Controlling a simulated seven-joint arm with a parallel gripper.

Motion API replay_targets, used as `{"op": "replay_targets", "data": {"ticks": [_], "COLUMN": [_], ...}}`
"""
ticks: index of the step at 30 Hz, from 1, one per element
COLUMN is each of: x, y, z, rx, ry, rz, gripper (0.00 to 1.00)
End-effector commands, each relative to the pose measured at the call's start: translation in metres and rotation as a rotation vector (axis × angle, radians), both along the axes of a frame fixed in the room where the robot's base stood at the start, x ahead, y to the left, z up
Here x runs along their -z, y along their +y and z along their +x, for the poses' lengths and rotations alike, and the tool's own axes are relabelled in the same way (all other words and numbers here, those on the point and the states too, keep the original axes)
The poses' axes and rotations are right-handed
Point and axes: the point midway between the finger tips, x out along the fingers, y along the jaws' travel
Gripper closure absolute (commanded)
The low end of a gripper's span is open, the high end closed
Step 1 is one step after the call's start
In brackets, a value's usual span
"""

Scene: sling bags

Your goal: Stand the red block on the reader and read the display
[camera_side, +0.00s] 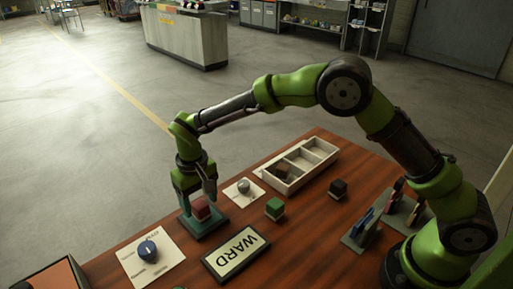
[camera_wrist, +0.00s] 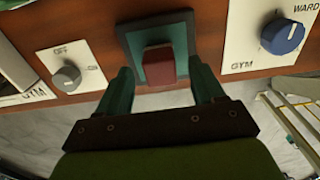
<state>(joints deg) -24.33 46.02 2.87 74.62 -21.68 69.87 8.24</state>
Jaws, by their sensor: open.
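The red block (camera_side: 201,208) stands on the teal square reader (camera_side: 207,226) near the table's front-left part. The display (camera_side: 236,251), a dark-framed panel, reads "WARD", turned in the picture.
A blue knob (camera_side: 148,250) on a white plate is left of the display; its labels include GYM and WARD. A grey knob (camera_side: 244,186) is behind the reader. A green block (camera_side: 274,207), dark block (camera_side: 338,187), compartment tray (camera_side: 316,173) and rack (camera_side: 357,240) lie rightward.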

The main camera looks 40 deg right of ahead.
Motion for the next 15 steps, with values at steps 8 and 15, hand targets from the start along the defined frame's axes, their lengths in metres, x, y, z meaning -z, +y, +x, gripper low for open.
{"op": "replay_targets", "data": {"ticks": [8, 15], "x": [-0.063, -0.096], "y": [0.000, 0.000], "z": [0.001, 0.000], "rx": [0.001, 0.000], "ry": [-0.005, -0.002], "rz": [0.003, 0.002], "gripper": [0.32, 0.32]}}
